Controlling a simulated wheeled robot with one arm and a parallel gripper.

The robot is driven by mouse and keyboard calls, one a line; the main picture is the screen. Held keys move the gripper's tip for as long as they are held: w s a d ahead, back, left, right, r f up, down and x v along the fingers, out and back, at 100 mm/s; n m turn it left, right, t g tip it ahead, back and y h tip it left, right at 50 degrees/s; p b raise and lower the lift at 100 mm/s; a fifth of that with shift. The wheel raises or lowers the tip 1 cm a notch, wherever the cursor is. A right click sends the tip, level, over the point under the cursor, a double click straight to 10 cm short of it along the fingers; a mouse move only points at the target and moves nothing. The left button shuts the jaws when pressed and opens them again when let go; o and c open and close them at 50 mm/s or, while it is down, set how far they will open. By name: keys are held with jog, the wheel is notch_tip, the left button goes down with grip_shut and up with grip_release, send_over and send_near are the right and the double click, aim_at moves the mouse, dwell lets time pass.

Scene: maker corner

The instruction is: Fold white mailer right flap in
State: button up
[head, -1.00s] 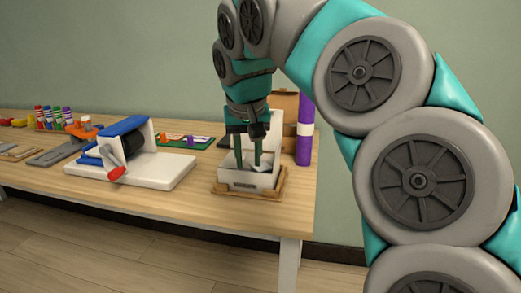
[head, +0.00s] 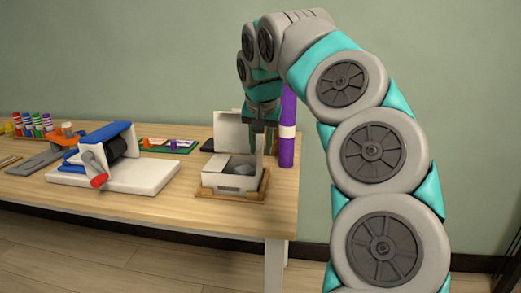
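The white mailer (head: 218,182) sits open on a wooden tray at the table's right end. A tall white panel, its lid (head: 235,132), stands upright at the back. A grey item (head: 243,169) lies inside. The right flap is too small to make out clearly. My gripper (head: 266,145) points down at the back right of the mailer, beside the lid's right edge and in front of the purple roll.
The wooden tray (head: 262,188) rims the mailer. A purple roll (head: 287,148) stands close on the right. A dark flat object (head: 207,145) lies behind left. A white-based device with a red handle (head: 140,176) is farther left. The table front between them is clear.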

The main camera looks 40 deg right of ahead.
jog(key=shift+x, duration=0.85)
jog(key=shift+c, duration=0.2)
grip_shut()
dwell(0.6)
